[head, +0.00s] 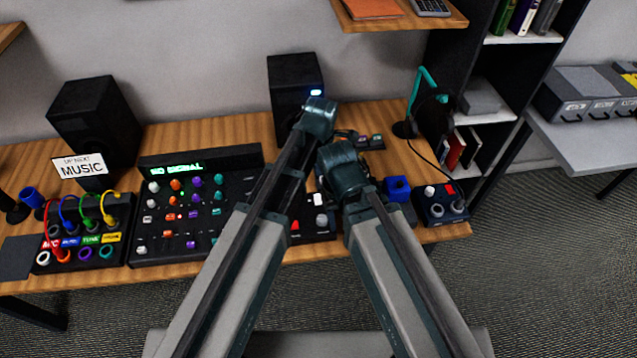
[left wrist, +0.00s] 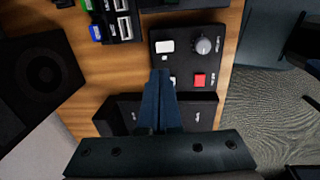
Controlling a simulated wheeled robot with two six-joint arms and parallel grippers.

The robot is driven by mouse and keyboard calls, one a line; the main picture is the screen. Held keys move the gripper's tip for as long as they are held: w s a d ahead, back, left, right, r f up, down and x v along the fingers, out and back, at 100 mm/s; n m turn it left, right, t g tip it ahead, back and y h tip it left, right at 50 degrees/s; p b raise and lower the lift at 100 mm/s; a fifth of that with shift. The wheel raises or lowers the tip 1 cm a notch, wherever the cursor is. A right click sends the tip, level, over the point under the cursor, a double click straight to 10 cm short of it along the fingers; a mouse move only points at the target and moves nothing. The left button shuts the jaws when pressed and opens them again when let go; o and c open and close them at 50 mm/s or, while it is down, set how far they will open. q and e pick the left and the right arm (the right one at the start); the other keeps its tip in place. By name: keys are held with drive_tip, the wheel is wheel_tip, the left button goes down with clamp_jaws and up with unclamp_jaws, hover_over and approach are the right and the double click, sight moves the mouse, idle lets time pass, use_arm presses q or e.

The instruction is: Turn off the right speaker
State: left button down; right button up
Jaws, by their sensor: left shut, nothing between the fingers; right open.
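The right speaker (head: 289,75) is a black box upright at the back of the desk in the head view. A small blue-white light (head: 315,92) glows on its front. My left gripper (head: 320,105) is in front of the speaker's lower right and hides part of it. In the left wrist view its fingers (left wrist: 161,85) are shut and empty, and the speaker (left wrist: 38,65) shows at the left, apart from them. My right gripper (head: 343,165) is lower, over the desk; its fingertips are hidden by its wrist. Contact between the left gripper and the speaker cannot be told.
A second speaker (head: 95,120) and a "MUSIC" card (head: 80,165) stand at the left. A mixer (head: 195,210) reads "NO SIGNAL". A panel with a knob and red button (left wrist: 190,50) lies below the left fingers. A headphone stand (head: 405,130) is at right.

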sight(318, 197)
use_arm(q)
drive_tip(key=f+b, duration=0.4)
drive_tip(key=w+f+b, duration=0.1)
drive_tip(key=f+b, duration=0.8)
drive_tip(key=shift+w+a, duration=0.1)
drive_tip(key=shift+w, duration=0.2)
drive_tip(key=shift+f+b, duration=0.35)
drive_tip(key=shift+f, duration=0.1)
drive_tip(key=shift+w+f+b, duration=0.2)
drive_tip(key=shift+f+b, duration=0.2)
drive_tip(key=shift+b, duration=0.05)
drive_tip(key=shift+w+r+g, duration=0.1)
drive_tip(key=shift+r+g, duration=0.05)
drive_tip(key=shift+g, duration=0.15)
drive_tip(key=shift+s, duration=0.35)
